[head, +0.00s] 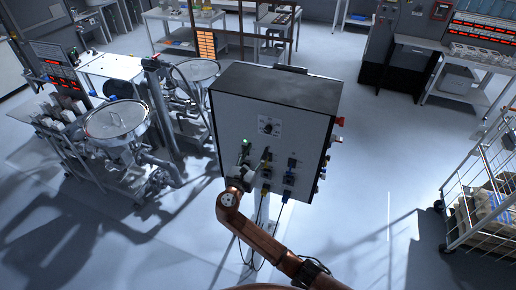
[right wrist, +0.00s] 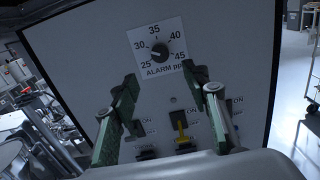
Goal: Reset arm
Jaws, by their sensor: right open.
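The grey control box (head: 270,120) stands in the middle of the head view, its white front panel facing me. Its alarm dial (right wrist: 155,52), marked 25 to 45, is near the panel top; the dial also shows in the head view (head: 268,125). My right gripper (right wrist: 160,75) is open in front of the panel, below the dial, its two green fingers apart with nothing seen between them. In the head view my right gripper (head: 252,164) is at the panel's lower left, by the switches. My left gripper is not in view.
A yellow switch (right wrist: 181,125) and dark switches with ON and OFF labels sit low on the panel. A round metal hopper (head: 116,119) stands left of the box. A wire cart with sacks (head: 490,200) stands at right. Floor between box and cart is clear.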

